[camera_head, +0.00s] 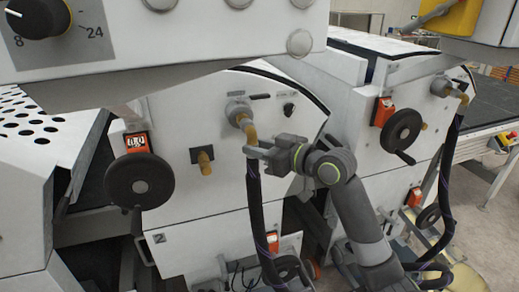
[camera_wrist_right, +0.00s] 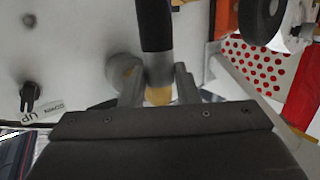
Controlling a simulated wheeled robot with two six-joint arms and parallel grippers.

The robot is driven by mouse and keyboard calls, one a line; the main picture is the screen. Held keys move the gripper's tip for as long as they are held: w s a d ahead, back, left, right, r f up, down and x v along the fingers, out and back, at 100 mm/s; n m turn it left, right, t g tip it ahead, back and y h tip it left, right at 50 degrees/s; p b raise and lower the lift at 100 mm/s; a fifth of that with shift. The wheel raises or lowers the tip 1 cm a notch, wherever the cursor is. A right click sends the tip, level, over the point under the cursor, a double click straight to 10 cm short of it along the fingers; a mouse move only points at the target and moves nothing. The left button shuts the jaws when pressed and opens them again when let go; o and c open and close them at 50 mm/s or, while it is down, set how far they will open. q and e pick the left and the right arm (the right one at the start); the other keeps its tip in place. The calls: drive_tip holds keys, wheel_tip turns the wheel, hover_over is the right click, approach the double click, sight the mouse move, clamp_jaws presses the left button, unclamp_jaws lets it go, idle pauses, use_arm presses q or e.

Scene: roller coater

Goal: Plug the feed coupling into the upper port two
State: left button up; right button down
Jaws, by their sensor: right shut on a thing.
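In the right wrist view, the brass end and grey collar of the coupling (camera_wrist_right: 158,72) sit between the two fingers (camera_wrist_right: 158,88), with the hose rising to the top edge. A round grey fitting (camera_wrist_right: 124,70) shows behind the left finger. My left gripper is in neither view.
A brass stub (camera_head: 205,163) on a dark square mount is left of the hose. A black handwheel (camera_head: 139,181) is further left. A white control box (camera_head: 190,45) overhangs above.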

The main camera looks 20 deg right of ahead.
drive_tip(key=shift+w, duration=0.4)
drive_tip(key=c, duration=1)
unclamp_jaws()
drive_tip(key=shift+b+v, duration=2.45)
drive_tip(key=shift+v, duration=6.2)
